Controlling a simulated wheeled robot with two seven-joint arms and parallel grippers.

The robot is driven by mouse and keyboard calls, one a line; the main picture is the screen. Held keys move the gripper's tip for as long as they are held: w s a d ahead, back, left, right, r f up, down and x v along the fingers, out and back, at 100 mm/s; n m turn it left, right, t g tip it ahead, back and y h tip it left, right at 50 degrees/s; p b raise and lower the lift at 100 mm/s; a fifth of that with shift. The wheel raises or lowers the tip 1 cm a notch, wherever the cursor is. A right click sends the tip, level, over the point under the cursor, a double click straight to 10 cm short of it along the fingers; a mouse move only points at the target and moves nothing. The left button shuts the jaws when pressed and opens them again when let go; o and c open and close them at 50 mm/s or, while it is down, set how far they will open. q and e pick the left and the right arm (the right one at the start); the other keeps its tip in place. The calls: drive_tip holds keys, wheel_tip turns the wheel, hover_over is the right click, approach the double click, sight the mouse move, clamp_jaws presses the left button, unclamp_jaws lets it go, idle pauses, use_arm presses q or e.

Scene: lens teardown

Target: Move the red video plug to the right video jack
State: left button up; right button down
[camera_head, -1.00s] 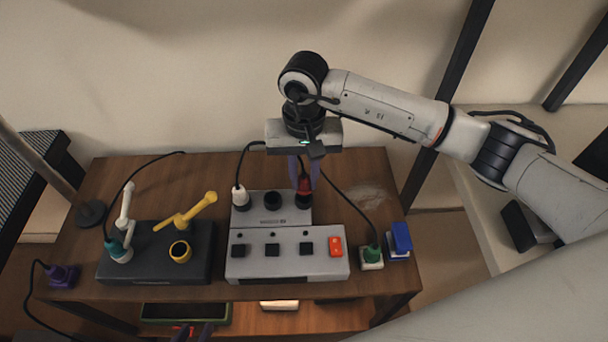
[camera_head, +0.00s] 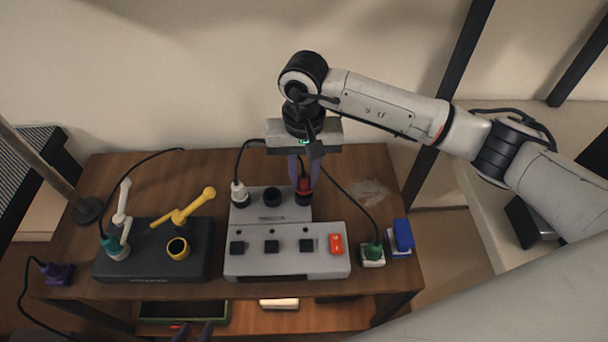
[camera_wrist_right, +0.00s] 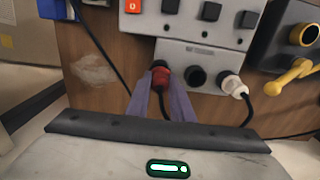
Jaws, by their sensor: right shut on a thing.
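The red video plug (camera_head: 304,185) stands at the right video jack (camera_head: 303,200) of the grey switch box (camera_head: 290,236). My right gripper (camera_head: 304,174) is shut on it from above. In the right wrist view the red plug (camera_wrist_right: 162,76) shows between the purple fingers, at the jack; I cannot tell how deep it sits. The middle jack (camera_head: 272,197) is empty and dark, and a white plug (camera_head: 239,194) stands in the left jack. My left gripper (camera_head: 193,331) shows only its fingertips at the bottom edge, apart with a gap between them.
Right of the box stand a green plug (camera_head: 373,254) and a blue block (camera_head: 402,236). On the left are a dark box (camera_head: 150,266) with a teal plug (camera_head: 114,247) and yellow lever (camera_head: 190,209), and a purple plug (camera_head: 57,272). Black cables cross the wooden table (camera_head: 350,177).

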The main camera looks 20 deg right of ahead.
drive_tip(key=shift+f+b, duration=0.95)
idle(0.3)
drive_tip(key=c, duration=1.5)
unclamp_jaws()
